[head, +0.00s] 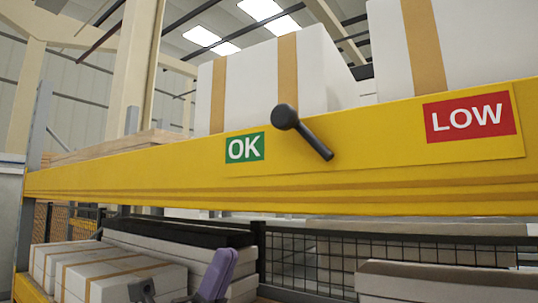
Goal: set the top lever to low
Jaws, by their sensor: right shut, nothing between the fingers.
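The top lever (307,136) is black and is mounted on the front of the yellow beam. It slants, with its thick round end at the upper left, beside and above the green OK sign (245,148), and its thin end at the lower right. The red LOW sign (470,117) is well to the right, apart from the lever. My right gripper (219,268) shows in part at the bottom edge, below the beam and left of the lever. It is shut, empty and touches nothing on the beam. My left gripper cannot be made out.
The yellow beam (120,180) crosses the whole view. White boxes with tan bands (255,85) stand behind and above it. Below are more boxes (85,265), stacked boards (440,280) and a black mesh (300,258). The space before the lever looks clear.

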